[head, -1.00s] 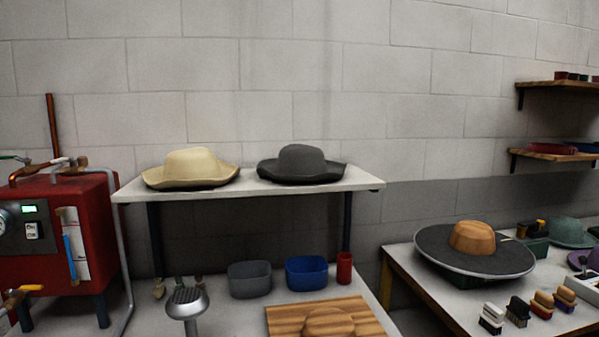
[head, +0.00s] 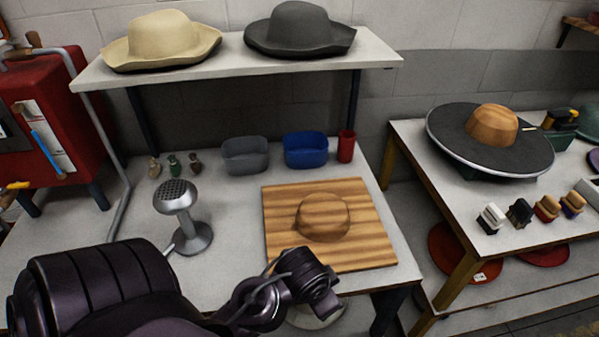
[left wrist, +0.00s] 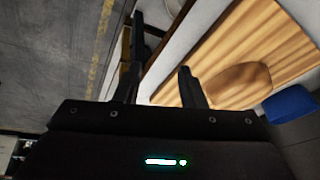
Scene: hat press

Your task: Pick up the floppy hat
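Two hats with wavy brims sit on the white shelf (head: 235,55) in the head view: a tan hat (head: 161,38) at left and a dark grey hat (head: 299,29) at right. A wide flat-brimmed dark hat with a wooden crown block (head: 492,126) is on the right table. I cannot tell by name which is the floppy hat. My left gripper (head: 322,296) is low over the front of the bench, below the shelf hats. In the left wrist view its fingers (left wrist: 160,68) are apart with nothing between them. My right gripper is out of view.
A wooden board (head: 370,236) with a rounded block (head: 323,217) lies on the bench. A metal steamer head (head: 177,197) stands left of it. Grey (head: 245,156) and blue bins (head: 306,150) and a red cup (head: 346,146) sit below the shelf. Brushes line the right table.

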